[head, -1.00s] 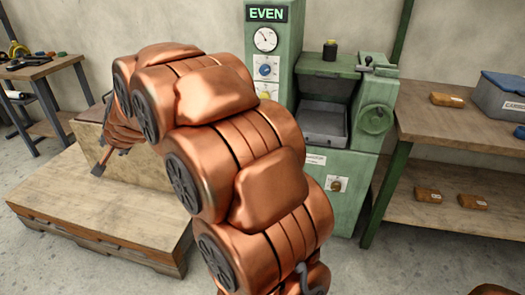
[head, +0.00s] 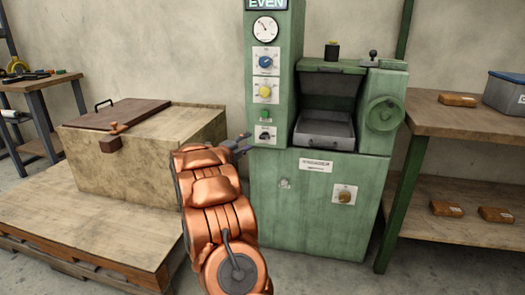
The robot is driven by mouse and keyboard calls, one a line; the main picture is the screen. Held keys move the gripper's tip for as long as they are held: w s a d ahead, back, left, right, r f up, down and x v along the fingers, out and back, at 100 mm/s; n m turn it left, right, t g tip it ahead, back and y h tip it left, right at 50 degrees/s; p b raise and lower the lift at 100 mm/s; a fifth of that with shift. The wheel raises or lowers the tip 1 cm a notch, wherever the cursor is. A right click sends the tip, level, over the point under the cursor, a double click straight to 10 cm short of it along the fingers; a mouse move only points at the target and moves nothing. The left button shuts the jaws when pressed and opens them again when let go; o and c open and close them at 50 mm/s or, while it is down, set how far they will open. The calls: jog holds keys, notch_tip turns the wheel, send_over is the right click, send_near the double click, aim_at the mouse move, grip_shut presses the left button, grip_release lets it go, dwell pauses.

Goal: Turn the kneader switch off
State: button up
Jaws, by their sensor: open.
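The green kneader machine (head: 265,205) stands in the middle of the head view, with a small label reading roughly "KNEADER" (head: 317,165). Its column carries a blue knob (head: 265,61), a yellow knob (head: 265,92), a green button (head: 265,114) and a small black switch (head: 265,135). A brown knob (head: 344,197) sits on a white plate lower on the front. I cannot read which control is the kneader switch or its setting. My gripper (head: 245,144) is small in view, open and empty, just left of the black switch and apparently near the column's left edge.
A wooden chest (head: 150,165) with a brown lid stands on a pallet (head: 70,235) at left. A shelf unit (head: 470,120) with brown blocks (head: 446,208) is at right, beside the machine. A sign (head: 267,4) reads "EVEN". Bare floor lies in front.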

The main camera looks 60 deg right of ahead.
aim_at(263, 138)
jog(key=shift+m+g, duration=0.4)
jog(key=shift+g, duration=0.1)
jog(key=shift+s+d+f+b, duration=0.2)
jog(key=shift+s+d+b, duration=0.1)
jog(key=shift+d, duration=1.15)
jog(key=shift+s+d+f+b, duration=0.15)
jog(key=shift+s+d+b, duration=0.15)
jog(key=shift+d, duration=1.1)
jog(key=shift+s+d+f+b, duration=0.25)
jog(key=shift+d+b, duration=0.1)
jog(key=shift+d, duration=1.1)
grip_shut()
